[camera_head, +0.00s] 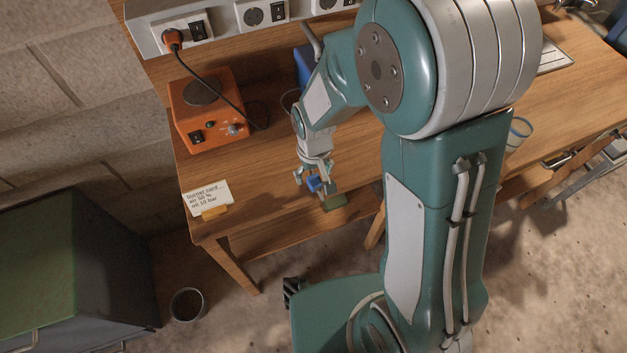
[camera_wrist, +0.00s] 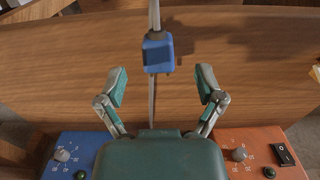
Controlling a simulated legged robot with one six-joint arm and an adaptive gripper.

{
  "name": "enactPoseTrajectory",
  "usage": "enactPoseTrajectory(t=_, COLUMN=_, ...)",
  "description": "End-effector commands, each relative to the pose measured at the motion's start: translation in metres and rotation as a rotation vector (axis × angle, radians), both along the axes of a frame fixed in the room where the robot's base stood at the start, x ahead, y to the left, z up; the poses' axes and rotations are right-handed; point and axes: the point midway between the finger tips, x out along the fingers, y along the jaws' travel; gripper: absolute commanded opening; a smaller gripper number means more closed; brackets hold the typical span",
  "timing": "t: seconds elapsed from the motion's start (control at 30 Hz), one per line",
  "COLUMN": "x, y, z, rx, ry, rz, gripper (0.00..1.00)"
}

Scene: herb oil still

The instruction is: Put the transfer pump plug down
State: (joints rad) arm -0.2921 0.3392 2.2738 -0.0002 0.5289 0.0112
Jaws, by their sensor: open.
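The blue plug (camera_wrist: 158,52), a small block, is in the upper middle of the wrist view, over the wooden table. A thin grey cable or rod runs up and down in line with it. My gripper (camera_wrist: 162,86) is open, with one finger to each side of the plug's line. The plug appears just beyond the fingertips, apart from both pads. In the head view the blue plug (camera_head: 315,183) shows at my gripper (camera_head: 316,190), near the table's front edge. I cannot tell whether it rests on the wood.
An orange device (camera_head: 207,110) stands at the table's left back, its black cable in a wall socket strip (camera_head: 187,27). A blue device (camera_wrist: 68,155) is partly hidden by my arm. A lettered card (camera_head: 207,198) lies front left. A bin (camera_head: 187,304) stands on the floor.

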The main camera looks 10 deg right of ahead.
Motion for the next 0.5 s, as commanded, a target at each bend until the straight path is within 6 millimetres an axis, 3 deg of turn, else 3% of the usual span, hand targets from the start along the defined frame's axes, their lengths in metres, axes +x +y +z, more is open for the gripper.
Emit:
enactPoseTrajectory(t=0.2, x=0.001, y=0.0, z=-0.028, rx=0.0, ry=0.002, rz=-0.001, gripper=0.87)
enactPoseTrajectory(t=0.47, x=0.002, y=0.001, z=-0.032, rx=0.001, ry=-0.001, rz=0.0, gripper=0.87)
enactPoseTrajectory(t=0.5, x=0.002, y=0.001, z=-0.032, rx=0.0, ry=-0.001, rz=0.0, gripper=0.82)
